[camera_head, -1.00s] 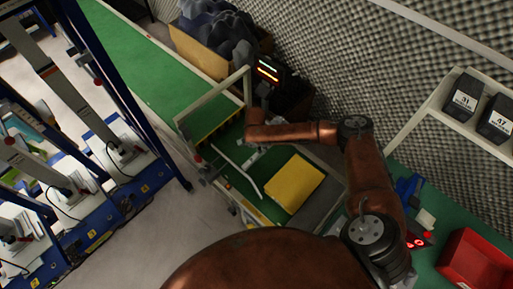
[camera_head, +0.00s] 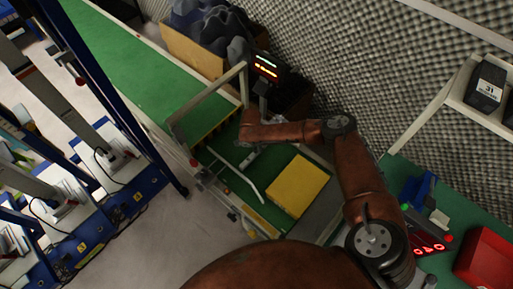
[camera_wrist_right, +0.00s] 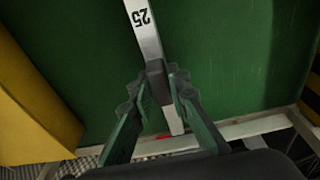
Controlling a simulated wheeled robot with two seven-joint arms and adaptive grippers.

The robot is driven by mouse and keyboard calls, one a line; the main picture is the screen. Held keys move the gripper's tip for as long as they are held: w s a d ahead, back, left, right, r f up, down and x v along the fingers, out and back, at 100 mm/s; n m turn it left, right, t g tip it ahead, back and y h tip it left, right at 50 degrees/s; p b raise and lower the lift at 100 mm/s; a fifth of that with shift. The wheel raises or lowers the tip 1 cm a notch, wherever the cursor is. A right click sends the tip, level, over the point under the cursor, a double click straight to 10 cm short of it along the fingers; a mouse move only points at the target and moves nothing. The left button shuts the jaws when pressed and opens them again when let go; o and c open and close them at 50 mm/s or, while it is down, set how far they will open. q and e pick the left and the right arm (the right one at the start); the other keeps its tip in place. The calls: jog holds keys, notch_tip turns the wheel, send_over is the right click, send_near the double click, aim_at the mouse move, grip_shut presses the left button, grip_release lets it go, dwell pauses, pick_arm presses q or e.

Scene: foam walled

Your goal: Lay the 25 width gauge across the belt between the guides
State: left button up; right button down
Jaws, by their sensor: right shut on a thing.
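The 25 width gauge is a pale bar marked "25" (camera_wrist_right: 146,30) with a dark block at its middle. My right gripper (camera_wrist_right: 162,88) is shut on this dark block in the right wrist view, and the bar lies over the green belt (camera_wrist_right: 225,60). In the head view the belt (camera_head: 226,161) runs under my right arm, whose gripper (camera_head: 246,158) is small and partly hidden by the wrist. I cannot tell whether the gauge touches the belt. My left gripper is not in view.
A yellow box (camera_head: 298,187) sits on the belt beside the gauge. A pale frame (camera_head: 208,93) spans the belt behind my wrist, near a lit display (camera_head: 266,66). A red bin (camera_head: 487,258) stands at right, below a shelf with a black block marked 31 (camera_head: 487,84).

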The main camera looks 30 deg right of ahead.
aim_at(256, 148)
dwell(0.3)
jog(key=c, duration=1.8)
grip_release()
jog(key=shift+f, duration=0.1)
jog(key=shift+c, duration=0.2)
jog(key=shift+r, duration=0.2)
jog(key=r+p, duration=0.1)
jog(key=r, duration=0.1)
jog(key=r+p, duration=0.1)
jog(key=r, duration=0.2)
jog(key=a+r+p, duration=0.1)
jog(key=r, duration=0.1)
jog(key=shift+s+r, duration=0.15)
jog(key=shift+r, duration=0.1)
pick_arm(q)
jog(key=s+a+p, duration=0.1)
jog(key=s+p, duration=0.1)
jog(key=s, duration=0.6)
pick_arm(e)
jog(key=r, duration=0.4)
jog(key=shift+s+a+r, duration=0.15)
jog(key=shift+a, duration=0.2)
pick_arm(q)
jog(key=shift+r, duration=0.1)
